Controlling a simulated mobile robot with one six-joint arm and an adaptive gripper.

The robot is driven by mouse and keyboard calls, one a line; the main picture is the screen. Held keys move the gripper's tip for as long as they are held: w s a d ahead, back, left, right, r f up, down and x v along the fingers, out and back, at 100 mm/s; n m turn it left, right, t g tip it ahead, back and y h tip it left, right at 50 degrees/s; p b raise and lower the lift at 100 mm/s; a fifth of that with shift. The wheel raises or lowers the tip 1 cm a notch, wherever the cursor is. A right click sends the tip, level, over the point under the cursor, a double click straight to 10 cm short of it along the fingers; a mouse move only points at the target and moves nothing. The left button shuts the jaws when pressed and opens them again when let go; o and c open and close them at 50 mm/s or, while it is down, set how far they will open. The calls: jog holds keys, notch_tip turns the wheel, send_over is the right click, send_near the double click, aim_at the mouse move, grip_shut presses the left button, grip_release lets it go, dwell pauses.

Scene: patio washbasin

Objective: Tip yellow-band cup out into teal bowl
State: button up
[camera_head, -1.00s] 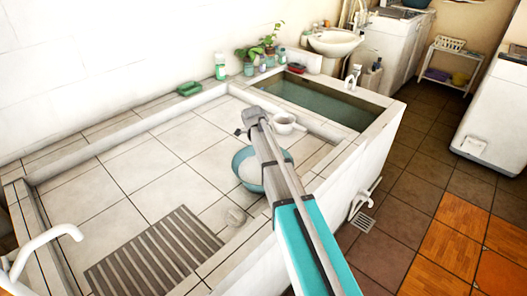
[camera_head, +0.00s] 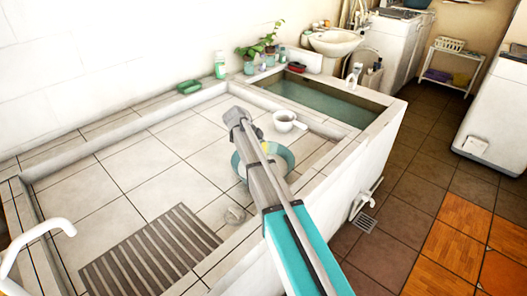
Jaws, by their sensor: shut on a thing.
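My arm reaches up from the lower right, and its grey wrist end (camera_head: 238,116) is over the tiled basin. My gripper's fingers are hidden behind the arm. A small yellow patch, seemingly the band of the yellow-band cup (camera_head: 264,147), shows at the arm's right edge over the teal bowl (camera_head: 284,157). The cup's tilt and contents cannot be made out. The bowl stands on the tiles, its middle covered by the arm and its rim showing on both sides.
A white handled pot (camera_head: 284,121) stands just behind the bowl. A water-filled trough (camera_head: 315,99) is at the back right. The left tiles are clear.

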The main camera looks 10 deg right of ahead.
jog(key=shift+g+h+b, duration=0.5)
jog(key=shift+h+b, duration=0.55)
jog(key=shift+h, duration=0.15)
dwell(0.5)
